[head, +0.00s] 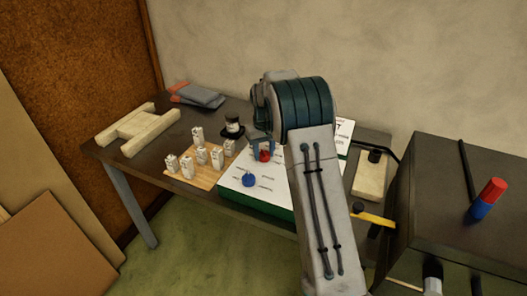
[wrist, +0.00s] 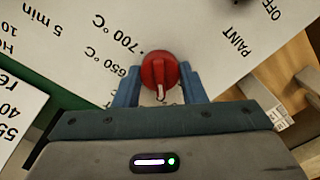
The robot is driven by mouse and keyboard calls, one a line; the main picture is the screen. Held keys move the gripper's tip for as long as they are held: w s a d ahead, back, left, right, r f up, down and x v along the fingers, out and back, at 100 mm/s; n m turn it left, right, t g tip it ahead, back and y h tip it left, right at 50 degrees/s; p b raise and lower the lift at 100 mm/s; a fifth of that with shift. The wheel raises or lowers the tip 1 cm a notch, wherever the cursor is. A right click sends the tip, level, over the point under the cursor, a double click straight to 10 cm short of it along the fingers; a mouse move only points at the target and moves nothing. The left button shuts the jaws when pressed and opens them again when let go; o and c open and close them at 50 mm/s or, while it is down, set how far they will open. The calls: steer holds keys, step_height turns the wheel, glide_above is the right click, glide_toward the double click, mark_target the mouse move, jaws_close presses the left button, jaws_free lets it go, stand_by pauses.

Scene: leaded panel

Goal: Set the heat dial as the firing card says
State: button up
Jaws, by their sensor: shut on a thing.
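The red heat dial (head: 265,156) sits on a white control panel (head: 230,187) with green sides. In the wrist view my gripper (wrist: 160,88) has a finger on either side of the red dial (wrist: 159,68) and is shut on it. The dial's white pointer mark faces down in that view, toward my gripper's body. Printed labels 650 °C and 700 °C lie up and left of the dial; PAINT and OFF lie up and right. A white printed card (head: 344,131) stands out behind my arm, partly hidden; its text is too small to read.
A blue knob (head: 249,181) is on the panel in front of the red dial. A wooden board (head: 205,180) with several small pale blocks lies left of it, beside a dark jar (head: 232,127). A dark box (head: 460,210) with a red-and-blue cylinder (head: 488,198) stands at right.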

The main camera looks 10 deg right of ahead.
mark_target(264, 151)
steer(key=shift+w+r, duration=0.15)
steer(key=o, duration=1)
step_height(264, 151, up, 14)
steer(key=shift+b, duration=0.45)
